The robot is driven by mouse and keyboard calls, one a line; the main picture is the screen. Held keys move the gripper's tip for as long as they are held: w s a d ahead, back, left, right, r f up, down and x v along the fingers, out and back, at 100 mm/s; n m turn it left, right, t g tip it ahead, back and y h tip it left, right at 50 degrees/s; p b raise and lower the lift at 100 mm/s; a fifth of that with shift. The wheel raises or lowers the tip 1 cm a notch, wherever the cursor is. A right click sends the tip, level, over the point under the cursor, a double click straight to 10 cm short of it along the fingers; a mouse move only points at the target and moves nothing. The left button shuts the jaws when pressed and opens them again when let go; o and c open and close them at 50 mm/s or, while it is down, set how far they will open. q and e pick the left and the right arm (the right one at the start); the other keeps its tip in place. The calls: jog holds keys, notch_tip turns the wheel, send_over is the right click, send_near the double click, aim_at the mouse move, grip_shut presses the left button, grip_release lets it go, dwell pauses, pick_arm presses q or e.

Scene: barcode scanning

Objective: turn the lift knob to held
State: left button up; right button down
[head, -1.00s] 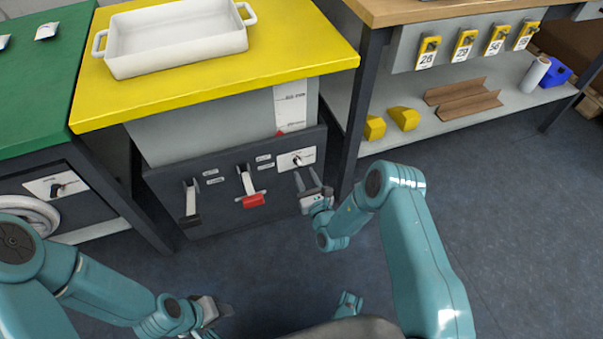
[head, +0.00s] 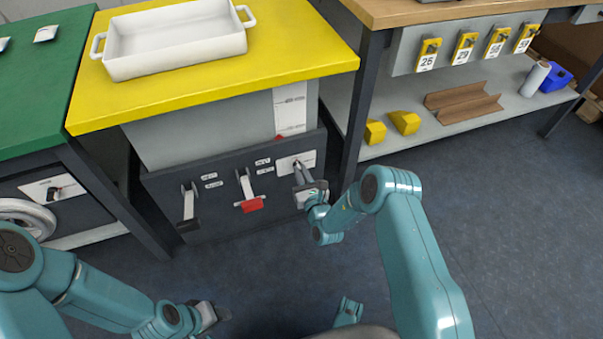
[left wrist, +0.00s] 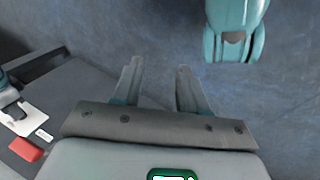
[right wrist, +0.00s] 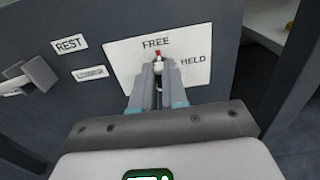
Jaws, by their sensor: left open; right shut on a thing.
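The lift knob (right wrist: 158,56) is on a white plate (right wrist: 196,76) marked FREE at the top and HELD at the right, in the right wrist view. Its red-tipped pointer is up at FREE. My right gripper (right wrist: 159,68) is shut on the knob, and its fingers hide most of the knob's body. In the head view my right gripper (head: 300,172) reaches the plate (head: 287,164) at the right end of the dark front panel. My left gripper (left wrist: 158,80) is open and empty above the floor, away from the panel.
Two levers, one with a black end (head: 188,222) and one with a red end (head: 252,205), hang left of the knob. A yellow tabletop (head: 290,62) with a white tray (head: 175,52) is above. A shelved bench (head: 440,138) stands to the right.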

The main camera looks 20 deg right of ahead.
pick_arm(q)
jog(key=shift+r, duration=0.15)
pick_arm(e)
jog(key=shift+m, duration=0.3)
pick_arm(q)
jog(key=shift+s+d+r+p, duration=0.15)
jog(key=shift+s+r+p, duration=0.55)
jog(key=shift+r+p, duration=0.25)
pick_arm(e)
jog(key=shift+d+f+m, duration=0.1)
jog(key=shift+f+m, duration=0.05)
jog(key=shift+m, duration=2.7)
jog(key=shift+d+f+m, duration=0.1)
jog(key=shift+m, duration=2.7)
jog(key=shift+d+f+m, duration=0.1)
jog(key=shift+f+m, duration=0.05)
jog(key=shift+m, duration=2.7)
jog(key=c, duration=1.2)
grip_release()
jog(key=shift+o, duration=0.2)
